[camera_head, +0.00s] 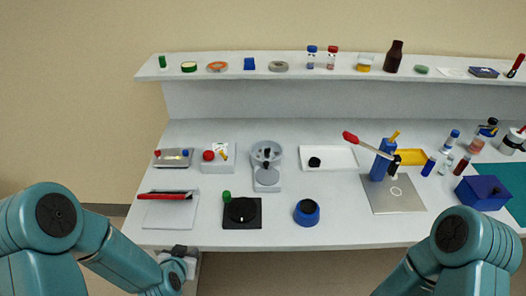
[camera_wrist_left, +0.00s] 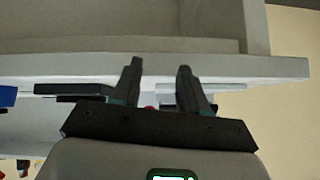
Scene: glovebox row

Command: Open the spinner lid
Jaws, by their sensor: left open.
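A pale grey device (camera_head: 277,185) stands mid-bench in the head view. Its rear part is a round, bowl-like shape (camera_head: 266,152) with dark parts, and a grey disc lies in front. It looks most like the spinner, but I cannot tell for sure, nor whether its lid is up or down. My left gripper (camera_head: 180,250) is low at the bench's front edge, left of and well short of the device. In the left wrist view its two fingers (camera_wrist_left: 158,66) are apart with nothing between them. My right gripper is out of view; only my right arm shows.
A white plate with a red-and-black bar (camera_head: 166,196), a black plate with a disc (camera_head: 256,219) and a blue round pot (camera_head: 307,212) line the front. A box with a red button (camera_head: 208,156) stands left of the device. A shelf (camera_head: 340,74) runs behind.

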